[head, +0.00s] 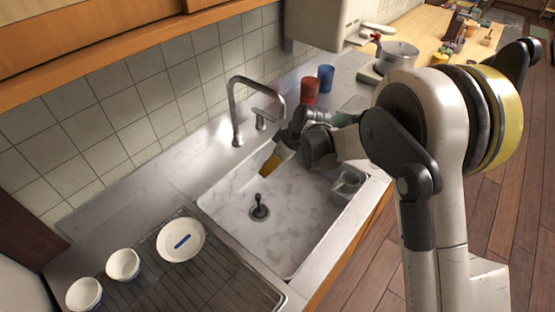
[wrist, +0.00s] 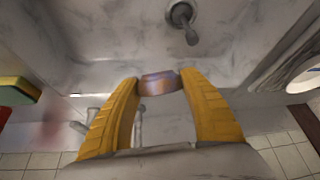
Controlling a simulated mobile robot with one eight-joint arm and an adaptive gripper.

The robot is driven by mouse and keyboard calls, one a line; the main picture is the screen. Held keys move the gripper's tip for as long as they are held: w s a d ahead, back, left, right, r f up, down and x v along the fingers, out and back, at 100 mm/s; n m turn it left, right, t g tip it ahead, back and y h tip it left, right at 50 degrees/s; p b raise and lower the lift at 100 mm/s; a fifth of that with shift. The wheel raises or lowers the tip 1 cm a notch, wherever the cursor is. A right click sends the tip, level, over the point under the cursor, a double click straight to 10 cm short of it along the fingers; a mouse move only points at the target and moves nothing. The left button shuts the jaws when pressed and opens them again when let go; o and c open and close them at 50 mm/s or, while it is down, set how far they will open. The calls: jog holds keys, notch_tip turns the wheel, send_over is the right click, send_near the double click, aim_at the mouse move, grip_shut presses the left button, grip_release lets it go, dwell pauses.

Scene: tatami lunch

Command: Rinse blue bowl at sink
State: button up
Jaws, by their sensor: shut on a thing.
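My gripper (wrist: 160,84) has yellow fingers closed around a small curved bluish-brown thing (wrist: 160,83) in the wrist view. It looks like part of the blue bowl, but most of it is hidden. In the head view, the yellow fingers (head: 270,164) reach into the back right part of the sink (head: 285,235), and the held thing cannot be made out. The faucet (head: 236,110) arches over the back of the sink, left of my gripper. It also shows between the fingers in the wrist view (wrist: 140,125). No running water is visible.
A drying rack (head: 225,280) left of the sink holds two white bowls (head: 123,264) and a white dish (head: 181,240) with a blue mark. Red (head: 310,91) and blue (head: 326,77) cups stand behind the sink. A clear glass (head: 349,181) is at the sink's right. The sink middle is clear around the drain (head: 259,210).

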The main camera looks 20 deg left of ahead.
jog(key=shift+f+b, duration=4.25)
jog(key=shift+f, duration=4.4)
jog(key=shift+r, duration=0.1)
jog(key=shift+r+p, duration=4.55)
jog(key=shift+r, duration=4.1)
